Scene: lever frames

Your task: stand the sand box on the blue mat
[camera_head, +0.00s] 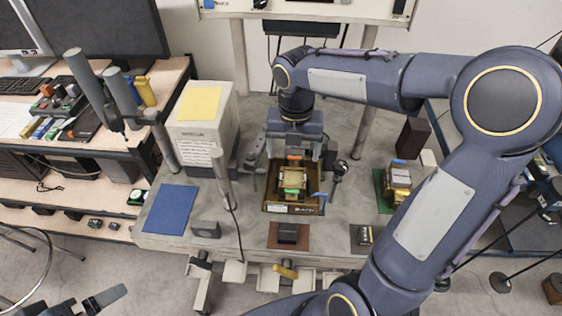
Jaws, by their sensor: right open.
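The blue mat (170,210) lies bare on the left front of the grey bench. A tan-brown box (279,207) with pale lettering on its front stands at the bench's middle, with green and yellow things showing in or on it. I take it for the sand box, but the lettering is too small to read surely. My right gripper (292,168) reaches down from above at this box, open, and covers its rear part. I cannot tell whether the fingers touch it.
A small grey block (206,229) stands just right of the blue mat. A white-grey cabinet (205,130) with a yellow sheet (199,103) stands behind it. A dark block (289,233) sits on a brown mat. A gold object (398,178) stands on a green mat at right.

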